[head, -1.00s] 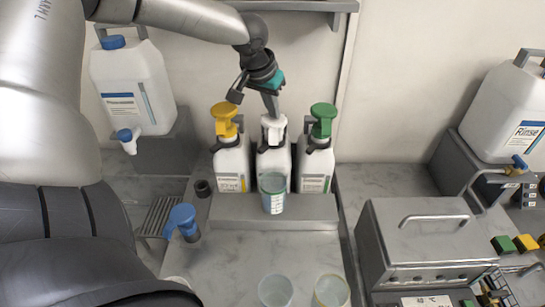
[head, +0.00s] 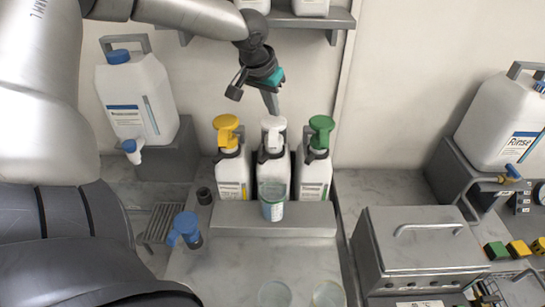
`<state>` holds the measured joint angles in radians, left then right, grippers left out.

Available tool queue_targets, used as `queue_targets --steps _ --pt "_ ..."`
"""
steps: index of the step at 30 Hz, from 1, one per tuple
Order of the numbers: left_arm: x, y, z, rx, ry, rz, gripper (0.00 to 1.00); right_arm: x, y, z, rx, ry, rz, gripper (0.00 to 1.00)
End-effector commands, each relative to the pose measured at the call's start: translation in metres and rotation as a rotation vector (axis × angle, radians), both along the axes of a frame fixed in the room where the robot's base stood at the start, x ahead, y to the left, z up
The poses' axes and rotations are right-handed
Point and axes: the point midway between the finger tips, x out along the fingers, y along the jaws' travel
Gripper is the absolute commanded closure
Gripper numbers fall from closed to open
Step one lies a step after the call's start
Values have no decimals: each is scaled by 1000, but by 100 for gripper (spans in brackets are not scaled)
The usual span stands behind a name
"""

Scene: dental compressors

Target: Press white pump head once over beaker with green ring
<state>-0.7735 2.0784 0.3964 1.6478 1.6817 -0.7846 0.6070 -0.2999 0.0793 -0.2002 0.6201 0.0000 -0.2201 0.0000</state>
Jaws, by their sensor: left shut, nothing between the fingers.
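The white pump head (head: 272,125) sits on the middle of three white bottles. It stands about level with the pump heads on either side. My left gripper (head: 272,110) points down right at its top, shut and empty; I cannot tell whether the fingertips touch it. The beaker with the green ring (head: 272,208) stands upright on the grey step in front of the middle bottle, below the white pump head. It hides the lower part of that bottle. My right gripper is not in view.
A yellow pump head (head: 227,125) and a green pump head (head: 321,125) flank the white one closely. Two more beakers (head: 275,294) (head: 328,295) stand at the front edge. A blue-topped pump (head: 184,227) is at the left. A grey shelf (head: 312,20) hangs above.

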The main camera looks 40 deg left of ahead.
Motion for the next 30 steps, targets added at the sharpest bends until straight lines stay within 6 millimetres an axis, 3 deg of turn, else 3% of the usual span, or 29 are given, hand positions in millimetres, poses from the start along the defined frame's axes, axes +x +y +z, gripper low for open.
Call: queue_targets --steps 14,30 --pt "1 0 2 1 -4 -1 100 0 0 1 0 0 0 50" --pt "1 0 53 0 -5 -1 100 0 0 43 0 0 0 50"
